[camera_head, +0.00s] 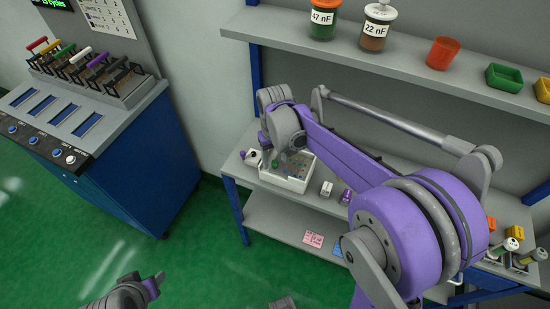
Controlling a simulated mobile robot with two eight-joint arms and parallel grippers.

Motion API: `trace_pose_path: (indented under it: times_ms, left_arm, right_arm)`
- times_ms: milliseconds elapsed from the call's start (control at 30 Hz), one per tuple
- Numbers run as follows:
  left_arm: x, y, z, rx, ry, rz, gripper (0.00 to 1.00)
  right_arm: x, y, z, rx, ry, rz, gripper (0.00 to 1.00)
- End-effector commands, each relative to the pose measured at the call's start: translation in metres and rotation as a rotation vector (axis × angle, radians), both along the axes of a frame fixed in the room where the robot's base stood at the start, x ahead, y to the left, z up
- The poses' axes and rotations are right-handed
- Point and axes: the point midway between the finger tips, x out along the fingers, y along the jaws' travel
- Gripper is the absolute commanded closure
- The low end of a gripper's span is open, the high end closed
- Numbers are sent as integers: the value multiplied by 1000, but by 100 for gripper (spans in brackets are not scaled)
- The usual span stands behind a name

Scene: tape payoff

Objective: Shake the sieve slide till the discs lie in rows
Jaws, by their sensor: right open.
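A white box-like tray (284,183) stands on the bench, with small coloured discs (290,162) scattered in it; I take it for the sieve slide. The discs are too small to tell whether they form rows. My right arm reaches across from the right, and its wrist covers the tray's back part. My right gripper (257,156) is open at the tray's left end; its fingers show only in part, and I cannot tell whether they touch the tray. My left gripper (150,285) is low at the bottom left, away from the bench, its finger gap not clear.
A white block (327,188) and a purple block (346,196) stand right of the tray. A blue cabinet (130,190) with coloured handles stands left. Green floor lies open between.

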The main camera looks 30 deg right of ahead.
Motion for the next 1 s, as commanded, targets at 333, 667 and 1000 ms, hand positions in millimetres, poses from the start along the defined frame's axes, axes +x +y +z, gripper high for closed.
trace_pose_path:
  times_ms: [333,667,1000]
  left_arm:
    - [1,0,5,0,-2,0,50]
    - [2,0,9,0,-5,0,50]
    - [3,0,10,0,-5,0,50]
  right_arm:
    - [0,0,43,0,0,0,43]
    - [0,0,99,0,0,0,43]
    - [0,0,108,0,0,0,43]
